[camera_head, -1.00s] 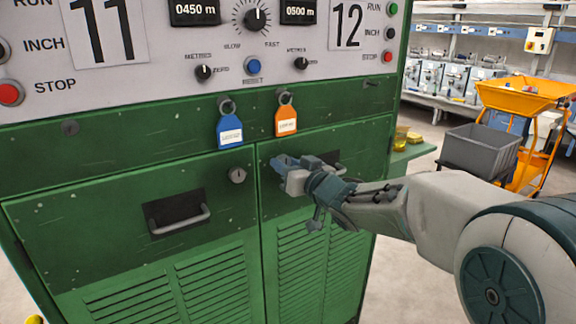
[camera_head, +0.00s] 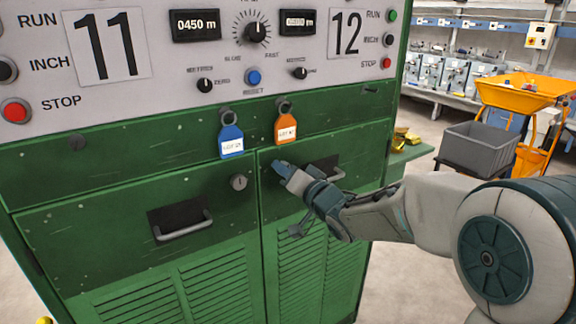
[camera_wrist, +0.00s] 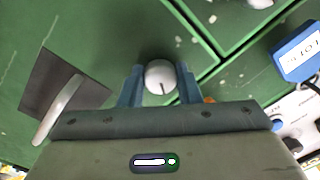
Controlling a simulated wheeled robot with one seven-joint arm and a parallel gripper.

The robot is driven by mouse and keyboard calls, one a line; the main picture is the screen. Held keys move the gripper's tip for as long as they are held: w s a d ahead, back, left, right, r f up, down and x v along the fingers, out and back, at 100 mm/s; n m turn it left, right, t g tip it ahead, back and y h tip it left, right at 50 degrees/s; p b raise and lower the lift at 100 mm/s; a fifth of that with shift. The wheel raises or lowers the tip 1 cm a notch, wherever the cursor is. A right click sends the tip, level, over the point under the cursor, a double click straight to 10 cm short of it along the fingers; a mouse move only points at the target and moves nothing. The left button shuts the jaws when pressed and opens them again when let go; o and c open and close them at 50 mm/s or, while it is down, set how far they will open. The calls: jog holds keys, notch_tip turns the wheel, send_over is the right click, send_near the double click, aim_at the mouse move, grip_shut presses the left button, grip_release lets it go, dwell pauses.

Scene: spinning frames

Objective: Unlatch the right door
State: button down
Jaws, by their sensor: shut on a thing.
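The right door (camera_head: 300,235) of the green cabinet is flush with the front. Its round grey latch knob (camera_wrist: 160,76), with a short dark slot, sits between the two blue fingers of my gripper (camera_wrist: 160,88) in the wrist view. The fingers are shut on the knob from both sides. In the head view my gripper (camera_head: 281,168) covers the knob at the door's upper left corner. The right door's handle (camera_wrist: 62,108) shows in the wrist view and is partly covered by my gripper in the head view.
The left door (camera_head: 100,225) has its own lock (camera_head: 238,182) and handle (camera_head: 182,226). A blue tag (camera_head: 231,140) and an orange tag (camera_head: 285,128) hang just above my gripper. A grey bin (camera_head: 480,147) and an orange cart (camera_head: 525,95) stand at the right.

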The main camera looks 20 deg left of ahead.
jog(key=m+p, duration=0.5)
jog(key=m, duration=0.6)
jog(key=shift+s+r+m+t+p, duration=0.1)
jog(key=shift+m+t+p, duration=0.2)
jog(key=shift+t, duration=0.1)
jog(key=shift+a, duration=0.1)
jog(key=c, duration=1.1)
grip_release()
jog(key=shift+o, duration=0.2)
jog(key=r+b+v, duration=0.1)
jog(key=v, duration=1.2)
jog(key=shift+s+d+f, duration=0.25)
jog(key=shift+s+f, duration=0.1)
jog(key=shift+f, duration=0.1)
